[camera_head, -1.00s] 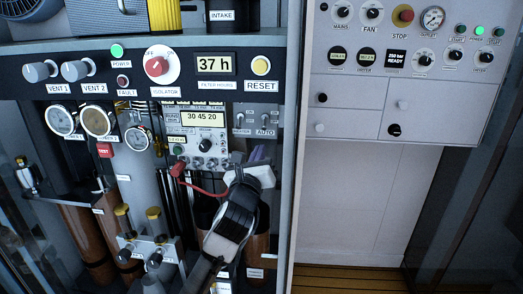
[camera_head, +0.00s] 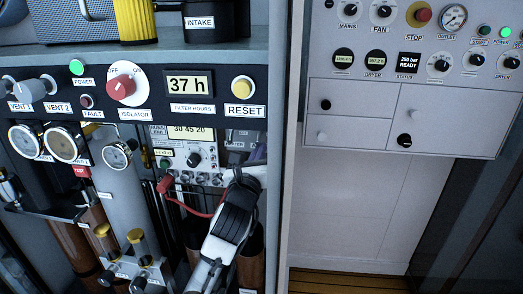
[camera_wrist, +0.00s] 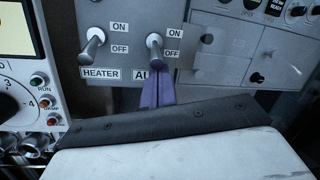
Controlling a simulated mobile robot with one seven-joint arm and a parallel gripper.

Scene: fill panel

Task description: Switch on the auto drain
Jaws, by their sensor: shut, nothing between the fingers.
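The auto switch (camera_wrist: 155,42) is a small metal toggle on a grey plate in the wrist view, with ON above OFF beside it. Its lever points downward, toward the OFF side. Its AUTO label (camera_wrist: 142,75) is partly hidden by my gripper. My gripper (camera_wrist: 155,84) has purple fingers, shut and empty, with tips just below the lever; I cannot tell whether they touch it. In the head view my gripper (camera_head: 261,153) is in front of the switch plate (camera_head: 240,138) and hides the auto switch.
The similar heater toggle (camera_wrist: 94,38) stands just left, its lever also down. A controller with a knob (camera_head: 194,159) and a red cable (camera_head: 188,204) lie left of my gripper. The isolator (camera_head: 122,87) and reset button (camera_head: 242,88) are above. A white panel (camera_head: 345,210) is at right.

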